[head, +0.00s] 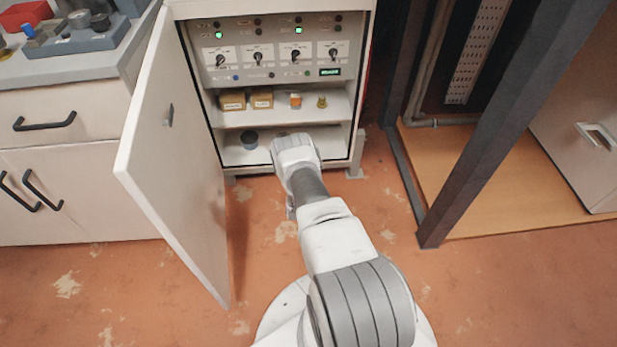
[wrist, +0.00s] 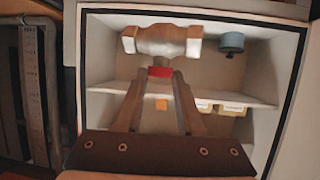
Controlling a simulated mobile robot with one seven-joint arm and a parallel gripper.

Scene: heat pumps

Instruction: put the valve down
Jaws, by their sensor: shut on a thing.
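The valve (wrist: 162,41) shows in the wrist view as a pale metal body with wider ends and a red part below it. My gripper (wrist: 160,73) is shut on the valve at the red part. The wrist view is upside down against the head view. The valve is in front of the cabinet's lower compartment (head: 236,156); I cannot tell whether it touches the bottom. In the head view my arm hides the valve and the fingers.
A dark round pot (head: 249,140) stands left in the lower compartment; it also shows in the wrist view (wrist: 231,42). The middle shelf (head: 272,117) holds yellow boxes (head: 233,101), a small orange-labelled item (head: 295,100) and a brass piece (head: 322,102). The cabinet door (head: 175,160) stands open left.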

